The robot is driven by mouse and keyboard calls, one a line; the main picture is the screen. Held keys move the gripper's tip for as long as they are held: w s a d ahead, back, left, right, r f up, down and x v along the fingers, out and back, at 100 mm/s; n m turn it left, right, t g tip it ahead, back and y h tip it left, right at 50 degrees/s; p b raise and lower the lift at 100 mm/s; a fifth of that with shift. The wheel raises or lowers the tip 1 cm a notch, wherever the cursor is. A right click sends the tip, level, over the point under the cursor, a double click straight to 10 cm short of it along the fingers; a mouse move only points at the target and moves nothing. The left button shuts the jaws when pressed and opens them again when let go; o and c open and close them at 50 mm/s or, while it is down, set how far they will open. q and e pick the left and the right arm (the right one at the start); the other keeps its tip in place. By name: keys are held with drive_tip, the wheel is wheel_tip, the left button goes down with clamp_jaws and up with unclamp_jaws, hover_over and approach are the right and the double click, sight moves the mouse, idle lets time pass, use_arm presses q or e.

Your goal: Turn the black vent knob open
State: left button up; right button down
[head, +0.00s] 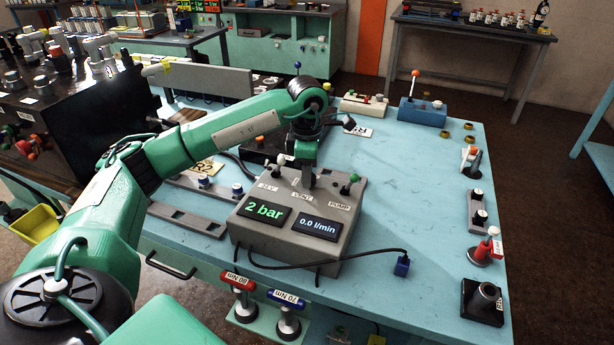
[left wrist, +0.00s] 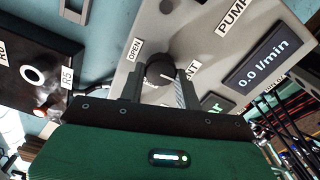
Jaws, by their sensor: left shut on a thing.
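The grey control box (head: 235,228) stands on the light blue bench, with labels VENT and PUMP on its sloping top. The black vent knob (left wrist: 158,70) shows in the left wrist view between the two fingers, beside the OPEN label and the partly covered VENT label. My left gripper (head: 309,183) points down onto the box from above and is shut on the knob. The fingers also show in the left wrist view (left wrist: 159,88). In the head view the gripper hides the knob. The displays read 2 bar (head: 264,211) and 0.0 l/min (head: 318,225). My right gripper is not in view.
A black cable runs from the box to a blue plug (head: 402,264). Red and blue torque tools (head: 238,283) hang at the bench front. The bench right of the box is mostly clear.

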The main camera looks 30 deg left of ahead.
use_arm(q)
drive_tip(key=shift+m, duration=0.3)
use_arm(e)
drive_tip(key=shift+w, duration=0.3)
use_arm(q)
drive_tip(key=o, duration=1)
drive_tip(key=shift+c, duration=0.2)
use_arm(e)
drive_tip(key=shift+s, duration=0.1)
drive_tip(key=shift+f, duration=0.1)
use_arm(q)
wheel_tip(320, 180, up, 14)
drive_tip(key=shift+b, duration=0.3)
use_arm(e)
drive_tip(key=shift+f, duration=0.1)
use_arm(q)
drive_tip(key=shift+f, duration=0.1)
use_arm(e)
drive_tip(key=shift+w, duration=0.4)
